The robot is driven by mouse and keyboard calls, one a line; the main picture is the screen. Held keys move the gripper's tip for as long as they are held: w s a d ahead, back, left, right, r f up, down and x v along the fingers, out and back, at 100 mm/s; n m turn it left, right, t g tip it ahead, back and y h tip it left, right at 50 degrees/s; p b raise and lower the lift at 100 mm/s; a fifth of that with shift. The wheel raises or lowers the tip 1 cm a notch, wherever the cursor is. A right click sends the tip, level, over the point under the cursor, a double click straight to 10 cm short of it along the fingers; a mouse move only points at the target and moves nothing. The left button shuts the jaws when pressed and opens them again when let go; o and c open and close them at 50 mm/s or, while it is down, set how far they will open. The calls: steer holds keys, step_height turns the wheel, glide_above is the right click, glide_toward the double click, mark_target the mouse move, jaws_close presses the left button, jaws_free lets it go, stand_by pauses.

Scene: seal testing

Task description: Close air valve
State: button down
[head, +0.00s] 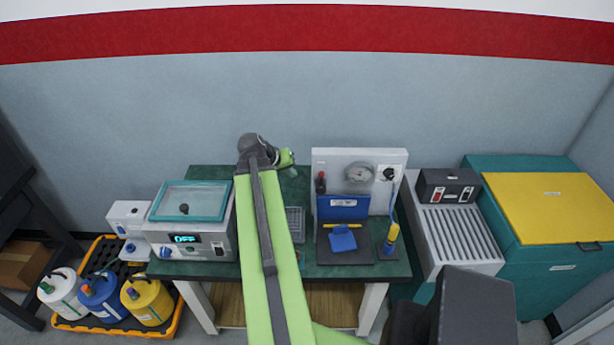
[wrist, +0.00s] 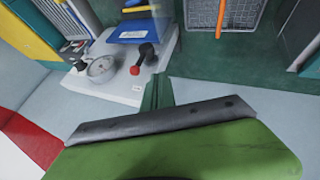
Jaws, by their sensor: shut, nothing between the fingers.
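The white test panel (head: 338,162) stands at the back of the green-topped bench, with a round gauge (head: 359,173) on it. A lever with a red knob and black end (head: 320,183), which looks like the air valve, is on its left side. It also shows in the wrist view as a red knob (wrist: 134,70) on a black stem, beside the gauge (wrist: 101,69). My gripper (head: 288,158) is shut and empty, left of the panel and apart from the lever. In the wrist view my green gripper body with its dark edge (wrist: 150,120) fills the bottom; its fingertips are not clear.
A teal-lidded machine (head: 186,202) reading OFF is farther left. A grey ribbed unit (head: 459,238) stands right of the bench.

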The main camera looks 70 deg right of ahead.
mark_target(321, 181)
steer(key=s+d+f+b, duration=0.5)
steer(key=d+f+b, duration=0.2)
steer(key=shift+d+f, duration=0.3)
steer(key=shift+f, duration=0.05)
steer(key=shift+s, duration=0.1)
